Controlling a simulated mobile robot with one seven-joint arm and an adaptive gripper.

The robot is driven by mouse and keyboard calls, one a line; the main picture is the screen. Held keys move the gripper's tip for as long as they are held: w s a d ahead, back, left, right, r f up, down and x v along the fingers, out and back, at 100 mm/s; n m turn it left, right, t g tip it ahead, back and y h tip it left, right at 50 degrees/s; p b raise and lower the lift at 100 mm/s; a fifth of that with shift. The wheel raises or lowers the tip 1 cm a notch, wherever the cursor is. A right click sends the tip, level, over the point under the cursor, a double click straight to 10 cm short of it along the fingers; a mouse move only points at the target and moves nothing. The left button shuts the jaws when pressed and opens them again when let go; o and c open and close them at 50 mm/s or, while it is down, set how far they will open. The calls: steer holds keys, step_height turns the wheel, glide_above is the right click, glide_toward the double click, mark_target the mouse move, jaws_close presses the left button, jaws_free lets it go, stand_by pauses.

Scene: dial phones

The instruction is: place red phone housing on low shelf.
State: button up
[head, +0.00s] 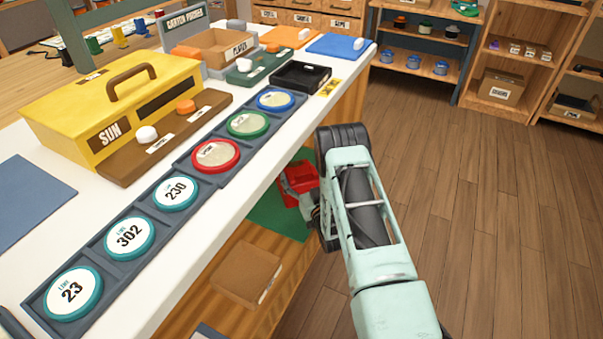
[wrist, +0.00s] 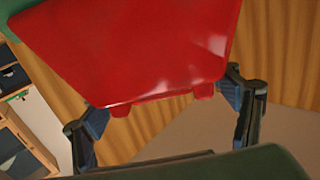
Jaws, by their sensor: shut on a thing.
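The red phone housing (head: 298,178) is beside the open side of the white-topped bench, over the green mat (head: 268,217) on the low shelf (head: 222,315). My gripper (head: 313,205) is at its right side, partly hidden by my own arm. In the wrist view the red housing (wrist: 150,45) fills the upper middle, tilted. The gripper's two fingers (wrist: 162,108) stand at its left and right, shut on it. I cannot tell whether the housing touches the mat.
A brown box (head: 248,272) lies on the low shelf nearer me. The bench top (head: 135,200) overhangs the shelf and carries a row of round dials, including a red-rimmed dial (head: 216,155), and a yellow case (head: 110,100). The wooden floor (head: 470,220) at right is clear.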

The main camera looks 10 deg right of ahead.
steer(key=o, duration=1.9)
steer(key=s+p, duration=0.1)
steer(key=s, duration=0.3)
steer(key=s+d+p, duration=0.1)
steer(key=s, duration=0.3)
steer(key=s+d+p, duration=0.1)
steer(key=s+p, duration=0.1)
steer(key=s, duration=0.2)
steer(key=shift+r, duration=0.1)
